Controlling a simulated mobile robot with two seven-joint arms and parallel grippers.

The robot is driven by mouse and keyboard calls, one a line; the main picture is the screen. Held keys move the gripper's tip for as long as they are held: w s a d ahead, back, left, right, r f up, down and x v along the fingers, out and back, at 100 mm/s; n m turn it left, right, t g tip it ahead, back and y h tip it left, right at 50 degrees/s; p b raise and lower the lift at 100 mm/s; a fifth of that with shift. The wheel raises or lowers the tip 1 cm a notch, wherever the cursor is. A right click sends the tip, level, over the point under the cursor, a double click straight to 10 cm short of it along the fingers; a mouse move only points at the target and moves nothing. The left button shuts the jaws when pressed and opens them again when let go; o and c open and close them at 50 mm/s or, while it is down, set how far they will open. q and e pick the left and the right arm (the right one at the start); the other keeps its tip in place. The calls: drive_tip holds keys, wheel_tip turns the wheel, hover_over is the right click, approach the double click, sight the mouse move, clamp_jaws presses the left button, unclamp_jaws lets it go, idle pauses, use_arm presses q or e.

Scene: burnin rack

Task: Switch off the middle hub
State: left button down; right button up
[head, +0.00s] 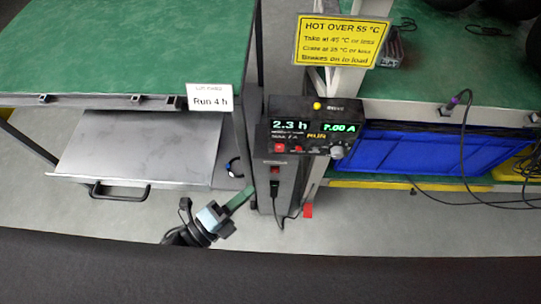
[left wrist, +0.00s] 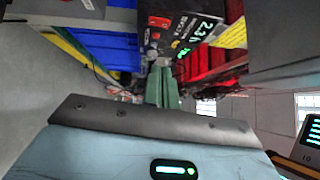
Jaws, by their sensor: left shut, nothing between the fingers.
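A black control unit (head: 312,127) stands on the grey post at centre, with lit displays reading 2.3 h and 7.00 A, red buttons and a knob. It also shows tilted at the top of the left wrist view (left wrist: 178,28). Below it on the post are a red switch (head: 275,171) and a black plug with a cable. I cannot tell which part is the middle hub. My left gripper (head: 250,190) has green fingers, shut and empty, low beside the post's left side. Its fingertips (left wrist: 162,68) point toward the post below the unit. My right gripper is not in view.
A green-topped bench (head: 120,45) with a metal drawer (head: 140,145) and a "Run 4 h" card (head: 209,98) is at left. A yellow hot-warning sign (head: 341,41) hangs above the unit.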

sight(282, 147)
use_arm(q)
drive_tip(key=shift+w+d+r+p, duration=0.1)
drive_tip(key=shift+w+d+r, duration=0.1)
drive_tip(key=shift+w+d, duration=1.05)
drive_tip(key=shift+w+d+r+p, duration=0.15)
drive_tip(key=shift+w+d, duration=0.45)
drive_tip(key=shift+w, duration=1.3)
drive_tip(key=shift+w+d+r+p, duration=0.1)
drive_tip(key=shift+w+d+r, duration=0.15)
drive_tip(key=shift+w+d, duration=1)
drive_tip(key=shift+w+a, duration=0.3)
drive_tip(key=shift+a, duration=0.05)
drive_tip(key=shift+w+r, duration=0.15)
drive_tip(key=shift+w, duration=0.15)
drive_tip(key=shift+s+a, duration=0.1)
drive_tip(key=shift+s, duration=0.1)
